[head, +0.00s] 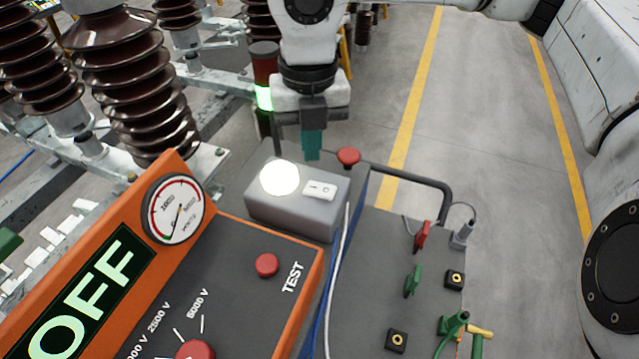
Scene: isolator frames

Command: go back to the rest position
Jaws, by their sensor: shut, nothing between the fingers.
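My gripper (313,145) points down at the upper middle of the head view, just behind the grey box (290,212). Its teal fingers are together with nothing seen between them. The grey box carries a lit white lamp (279,178) and a white rocker switch (320,190). A red mushroom button (348,156) stands just right of my fingers. I cannot tell whether the fingertips touch anything. The rest position itself is not marked in view.
An orange tester (313,262) with an OFF display (85,300), gauge (175,208) and red TEST button (267,265) fills the lower left. Plugs and sockets (397,341) sit lower right. Brown insulators (130,90) stand upper left. Floor between yellow lines (480,130) is clear.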

